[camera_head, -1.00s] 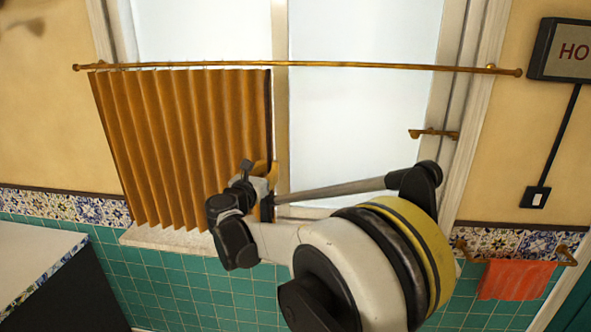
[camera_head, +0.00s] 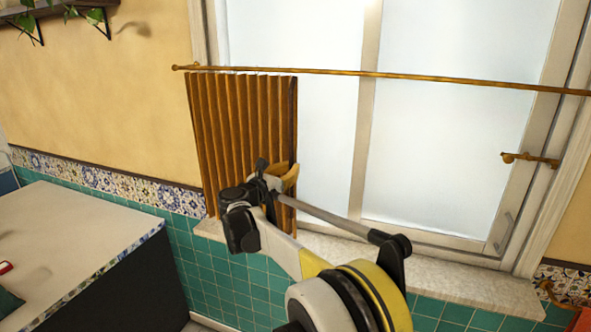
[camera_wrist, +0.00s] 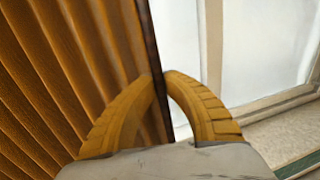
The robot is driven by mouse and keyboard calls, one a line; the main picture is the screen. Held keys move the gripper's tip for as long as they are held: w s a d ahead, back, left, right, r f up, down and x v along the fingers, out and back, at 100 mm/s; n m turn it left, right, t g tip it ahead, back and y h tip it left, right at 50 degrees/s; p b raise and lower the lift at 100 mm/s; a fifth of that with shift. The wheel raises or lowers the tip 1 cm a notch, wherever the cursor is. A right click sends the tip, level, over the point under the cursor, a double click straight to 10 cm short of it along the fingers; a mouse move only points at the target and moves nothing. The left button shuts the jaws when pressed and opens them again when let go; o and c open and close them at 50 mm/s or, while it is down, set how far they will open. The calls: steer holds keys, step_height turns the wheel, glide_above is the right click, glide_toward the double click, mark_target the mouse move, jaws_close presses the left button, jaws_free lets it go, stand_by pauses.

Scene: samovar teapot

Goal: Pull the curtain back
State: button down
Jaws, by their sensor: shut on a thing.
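The orange-brown pleated curtain (camera_head: 235,130) hangs from a thin brass rod (camera_head: 400,79), bunched at the left part of the window. Most of the window to its right is uncovered. My gripper (camera_head: 284,180) is at the curtain's right edge, in its lower half. In the wrist view, the yellow fingers of my gripper (camera_wrist: 163,88) are shut on the dark edge strip of the curtain (camera_wrist: 50,80), one finger on each side. The pleats fill the left of the wrist view, and window panes show on the right.
A white-topped counter (camera_head: 70,230) with a tiled edge stands at the lower left. A pale sill (camera_head: 420,275) runs below the window. A brass latch (camera_head: 530,159) is on the right of the frame. A plant shelf (camera_head: 60,12) is at the upper left.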

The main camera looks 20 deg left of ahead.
steer(key=c, duration=1.5)
jaws_free()
steer(key=shift+o, duration=0.2)
steer(key=s+a, duration=0.2)
steer(key=s, duration=0.9)
steer(key=shift+s+a, duration=0.2)
steer(key=shift+s, duration=0.2)
